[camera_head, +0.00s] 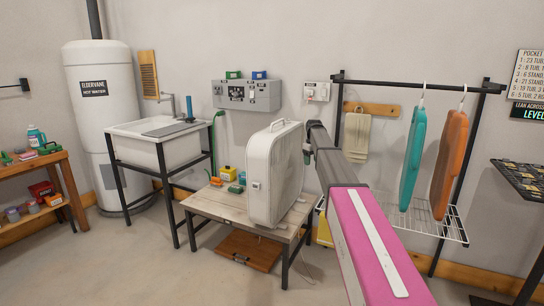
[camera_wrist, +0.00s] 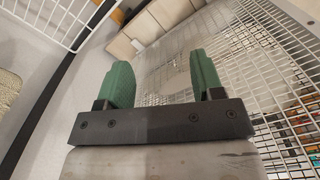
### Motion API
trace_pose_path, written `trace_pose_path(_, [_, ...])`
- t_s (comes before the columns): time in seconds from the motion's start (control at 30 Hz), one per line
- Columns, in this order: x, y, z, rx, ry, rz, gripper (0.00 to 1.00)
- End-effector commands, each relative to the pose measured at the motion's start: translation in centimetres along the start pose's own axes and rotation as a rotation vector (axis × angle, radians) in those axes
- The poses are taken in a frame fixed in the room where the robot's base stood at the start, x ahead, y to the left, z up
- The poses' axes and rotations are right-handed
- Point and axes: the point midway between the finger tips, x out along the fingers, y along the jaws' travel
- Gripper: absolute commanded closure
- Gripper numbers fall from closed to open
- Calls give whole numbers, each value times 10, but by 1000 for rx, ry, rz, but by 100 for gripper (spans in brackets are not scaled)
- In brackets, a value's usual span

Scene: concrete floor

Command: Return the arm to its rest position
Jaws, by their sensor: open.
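My gripper (camera_wrist: 161,82) shows in the wrist view with its two green fingers wide apart. I see nothing held between them. In the head view my arm, with a pink and white panel, reaches from the lower right toward the middle, and its far end is beside the white box-shaped appliance (camera_head: 272,175). The gripper itself is hard to make out there. In the wrist view a white wire grille (camera_wrist: 262,85) fills the area beyond and right of the fingers. I cannot tell whether anything touches it.
The appliance stands on a low wooden table (camera_head: 225,205). A rack with a teal garment bag (camera_head: 413,160) and an orange one (camera_head: 449,165) is at the right, above a wire shelf (camera_head: 425,220). A sink (camera_head: 160,145) stands left. Open floor lies in front on the left.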

Motion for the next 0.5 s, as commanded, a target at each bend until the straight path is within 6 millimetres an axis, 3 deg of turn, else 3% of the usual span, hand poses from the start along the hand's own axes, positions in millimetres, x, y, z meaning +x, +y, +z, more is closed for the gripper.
trace_pose_path(0.03, [27, -24, 32, 32, -3, -2, 39])
trace_pose_path(0.2, [98, -78, 100, 150, -3, -2, 39])
trace_pose_path(0.5, [192, -182, 237, 367, -2, -1, 39])
